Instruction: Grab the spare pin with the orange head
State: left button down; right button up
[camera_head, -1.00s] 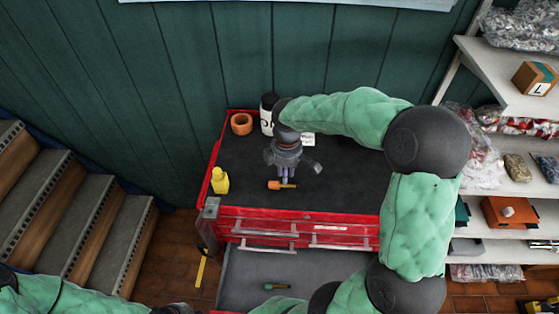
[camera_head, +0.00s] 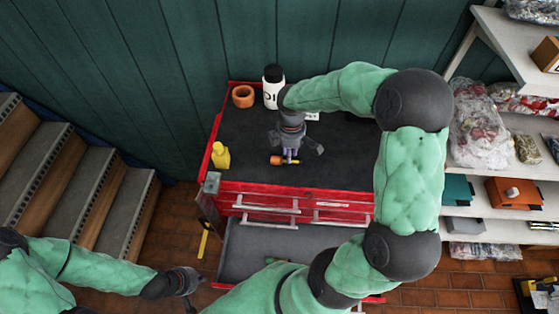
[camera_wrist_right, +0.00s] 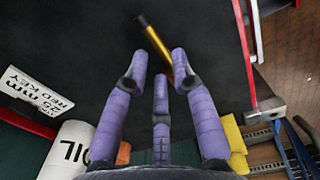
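The spare pin's orange head (camera_head: 276,160) shows on the dark top of the red cabinet, with its short yellow shaft lying to the right. In the right wrist view its gold shaft (camera_wrist_right: 150,34) runs diagonally past the fingers; the head is not visible there, probably hidden behind a finger. My right gripper (camera_head: 290,157) points down right at the pin. Its purple fingers (camera_wrist_right: 160,62) are spread with a gap, and I see no grip on the pin. My left gripper (camera_head: 189,288) is low at the left, away from the cabinet, too small to judge.
A green-headed pin (camera_head: 275,261) lies in the open drawer (camera_head: 250,243), partly hidden by my right arm. Shelves stand right, stairs left.

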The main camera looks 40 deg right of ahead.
notch_tip(320, 180, down, 3)
jog(key=shift+w+f, duration=0.1)
jog(key=shift+f, duration=0.05)
grip_shut()
